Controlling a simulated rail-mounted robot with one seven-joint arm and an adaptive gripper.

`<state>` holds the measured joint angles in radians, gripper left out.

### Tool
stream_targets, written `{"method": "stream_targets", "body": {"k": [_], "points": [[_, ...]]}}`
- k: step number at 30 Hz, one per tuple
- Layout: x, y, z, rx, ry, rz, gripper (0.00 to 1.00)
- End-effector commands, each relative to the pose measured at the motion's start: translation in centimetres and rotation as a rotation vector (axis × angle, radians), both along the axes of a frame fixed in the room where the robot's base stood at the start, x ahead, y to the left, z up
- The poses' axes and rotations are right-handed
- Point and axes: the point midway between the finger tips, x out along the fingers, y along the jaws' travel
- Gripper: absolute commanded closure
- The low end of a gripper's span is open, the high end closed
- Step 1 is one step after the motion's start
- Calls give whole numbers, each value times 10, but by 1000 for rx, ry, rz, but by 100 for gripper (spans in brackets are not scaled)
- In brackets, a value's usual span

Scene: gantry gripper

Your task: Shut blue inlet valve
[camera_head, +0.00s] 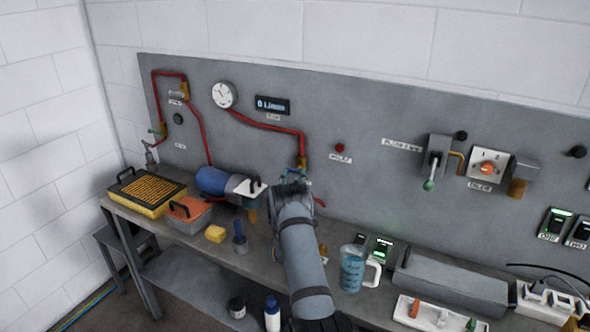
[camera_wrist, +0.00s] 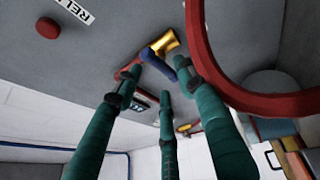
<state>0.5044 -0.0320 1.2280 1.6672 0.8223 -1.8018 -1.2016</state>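The blue inlet valve shows in the wrist view as a blue lever handle (camera_wrist: 157,65) on a brass body (camera_wrist: 164,43), joined to red pipe. In the head view its brass body (camera_head: 301,163) sits at the lower end of a red pipe on the grey panel. My gripper (camera_head: 294,180) is right at this valve and hides part of it. In the wrist view my gripper (camera_wrist: 158,88) has its teal fingers spread apart, with the blue handle just beyond the fingertips and in the gap between them. I cannot tell whether a finger touches the handle.
A red pipe (camera_wrist: 275,103) curves close by the right finger. A display (camera_head: 272,105) above reads 0 L/min. Below, the bench (camera_head: 240,258) holds a blue motor-like cylinder (camera_head: 212,181), a yellow sponge (camera_head: 215,234) and a blue-filled jug (camera_head: 351,270).

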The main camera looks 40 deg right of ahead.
Motion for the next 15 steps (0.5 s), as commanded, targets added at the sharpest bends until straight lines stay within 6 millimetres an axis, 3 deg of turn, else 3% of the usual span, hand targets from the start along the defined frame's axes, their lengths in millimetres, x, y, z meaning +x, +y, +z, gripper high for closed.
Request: {"method": "stream_targets", "body": {"k": [6, 15], "points": [[17, -15, 5, 1, -1, 0, 60], [24, -21, 5, 1, 1, 1, 60]]}}
